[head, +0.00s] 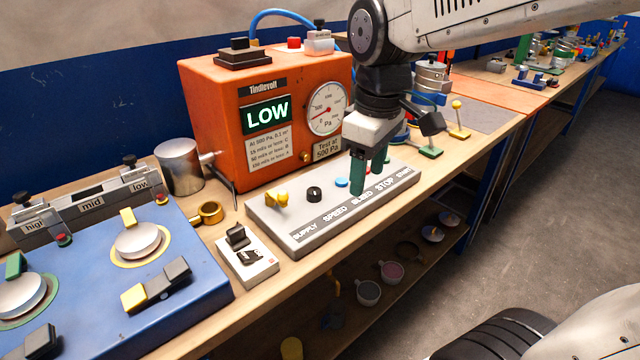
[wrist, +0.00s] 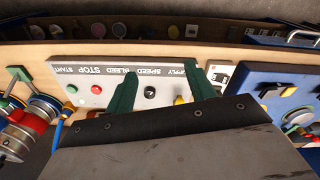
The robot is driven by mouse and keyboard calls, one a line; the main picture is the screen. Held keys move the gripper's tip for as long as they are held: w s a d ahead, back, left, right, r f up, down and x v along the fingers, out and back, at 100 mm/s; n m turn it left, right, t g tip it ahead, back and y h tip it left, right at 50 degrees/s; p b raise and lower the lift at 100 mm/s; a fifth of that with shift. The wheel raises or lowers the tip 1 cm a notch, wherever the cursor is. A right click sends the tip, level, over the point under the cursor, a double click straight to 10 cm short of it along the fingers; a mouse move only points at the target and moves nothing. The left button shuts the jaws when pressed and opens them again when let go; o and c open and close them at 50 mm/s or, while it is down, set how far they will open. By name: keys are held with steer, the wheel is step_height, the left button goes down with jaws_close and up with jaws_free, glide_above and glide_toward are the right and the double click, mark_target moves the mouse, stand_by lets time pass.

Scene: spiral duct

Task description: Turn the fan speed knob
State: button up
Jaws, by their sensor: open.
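The black speed knob (head: 314,194) stands on the light grey control panel (head: 283,233), behind the SPEED label. In the wrist view the knob (wrist: 150,92) shows between my two green fingers, with the labels upside down. My gripper (head: 368,182) is open and empty. In the head view it hangs over the panel's right half, to the right of the knob and of a blue button (head: 341,183). Its fingers hide part of the panel there. The orange tester (head: 213,125) behind shows LOW on its display (head: 268,115), and its round gauge (head: 325,109) reads Pa.
A yellow supply valve (head: 277,197) is left of the knob on the panel. A red button (wrist: 97,89) also shows in the wrist view. A white block with a black switch (head: 247,256) and a blue fixture (head: 190,300) lie to the left. The bench's front edge runs close by.

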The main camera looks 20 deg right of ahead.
steer(key=w+a+f+n, duration=0.15)
steer(key=w+n, duration=0.25)
steer(key=w, duration=0.4)
steer(key=n, duration=0.5)
glide_toward(314, 190)
steer(key=shift+f+g, duration=0.2)
steer(key=shift+g, duration=0.2)
steer(key=shift+w+f, duration=0.3)
steer(key=shift+f, duration=0.35)
step_height(314, 190, down, 7)
steer(key=shift+r, duration=0.1)
steer(key=c, duration=1)
